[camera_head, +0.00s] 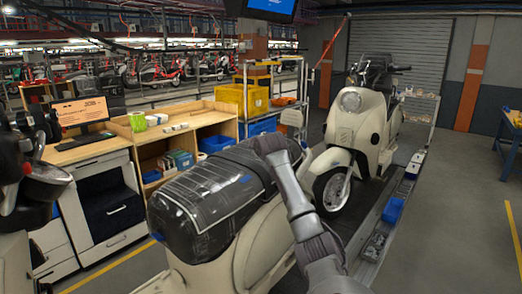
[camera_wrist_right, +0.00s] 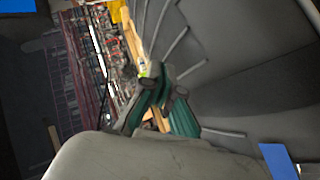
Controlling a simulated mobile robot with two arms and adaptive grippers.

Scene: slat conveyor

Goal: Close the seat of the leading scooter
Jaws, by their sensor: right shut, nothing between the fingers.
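The near scooter (camera_head: 258,238), cream-coloured, stands in the lower middle of the head view. Its long black seat (camera_head: 190,205), with pale lines and a blue tag, lies low over the body. I cannot tell whether a gap remains under it. In the right wrist view the dark seat (camera_wrist_right: 245,85) fills the right side. My right arm reaches over the seat's right end in the head view, where its fingers are hidden. My right gripper (camera_wrist_right: 163,92), with green pads, is shut and empty close beside the seat; contact is unclear. My left gripper is not in view.
A second cream scooter (camera_head: 357,132) stands behind on the conveyor (camera_head: 380,222), facing the near one. A wooden workbench (camera_head: 180,130) with a monitor (camera_head: 80,111) and yellow crates (camera_head: 243,99) stands at the left. The floor at the right (camera_head: 460,200) is clear.

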